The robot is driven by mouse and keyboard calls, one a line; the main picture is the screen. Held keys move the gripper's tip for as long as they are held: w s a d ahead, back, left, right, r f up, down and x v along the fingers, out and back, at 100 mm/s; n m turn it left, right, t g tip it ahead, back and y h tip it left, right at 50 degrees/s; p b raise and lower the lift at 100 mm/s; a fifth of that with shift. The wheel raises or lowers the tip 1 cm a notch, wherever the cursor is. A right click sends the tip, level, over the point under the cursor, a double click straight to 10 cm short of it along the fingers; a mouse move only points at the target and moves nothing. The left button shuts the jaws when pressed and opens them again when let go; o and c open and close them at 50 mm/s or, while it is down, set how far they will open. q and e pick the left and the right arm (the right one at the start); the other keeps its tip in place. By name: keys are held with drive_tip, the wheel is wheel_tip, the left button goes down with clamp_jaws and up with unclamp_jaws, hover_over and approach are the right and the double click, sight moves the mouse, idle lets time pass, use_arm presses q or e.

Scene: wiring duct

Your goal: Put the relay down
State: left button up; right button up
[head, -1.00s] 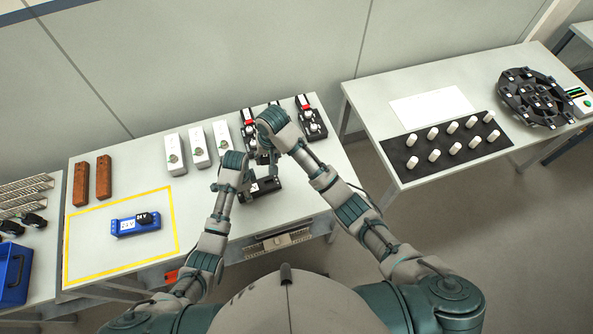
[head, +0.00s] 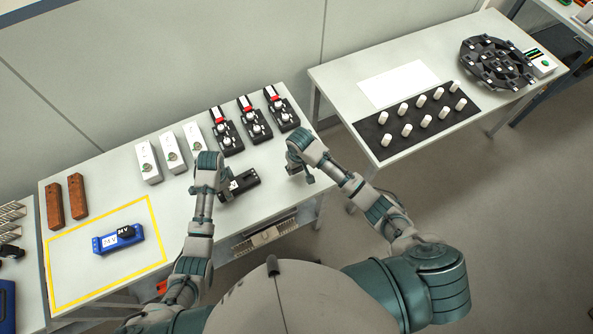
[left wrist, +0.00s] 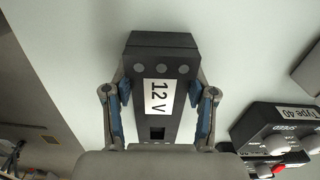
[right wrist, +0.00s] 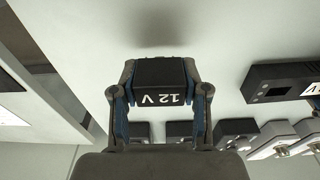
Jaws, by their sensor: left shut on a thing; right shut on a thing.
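The relay (right wrist: 160,90) is a small black block with a white "12 V" label, upside down in the right wrist view. My right gripper (right wrist: 160,95) is shut on it, a finger on each side. In the head view, my right gripper (head: 300,172) is over the table's right end, to the right of the black base. Any gap between relay and table is hard to judge. My left gripper (left wrist: 160,98) is shut on a longer black base (left wrist: 160,55) labelled "12 V", which lies on the table. The base also shows in the head view (head: 243,184).
Several black devices (head: 255,122) with knobs stand behind the base. White boxes (head: 171,152) and brown blocks (head: 77,195) are further left. A blue base (head: 104,243) with a black 24 V relay (head: 127,231) lies inside a yellow outline (head: 160,233). The second table (head: 330,88) stands right, across a gap.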

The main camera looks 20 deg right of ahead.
sight(297, 171)
wheel_tip(297, 171, down, 3)
drive_tip(key=shift+r, duration=0.15)
drive_tip(key=shift+f, duration=0.2)
use_arm(q)
drive_tip(key=shift+d, duration=0.1)
use_arm(e)
drive_tip(key=shift+d, duration=0.1)
drive_tip(key=o, duration=1)
drive_tip(key=r, duration=0.4)
drive_tip(key=s+r, duration=0.1)
drive_tip(key=r, duration=0.7)
drive_tip(key=shift+s+d, duration=0.1)
drive_tip(key=shift+s, duration=0.05)
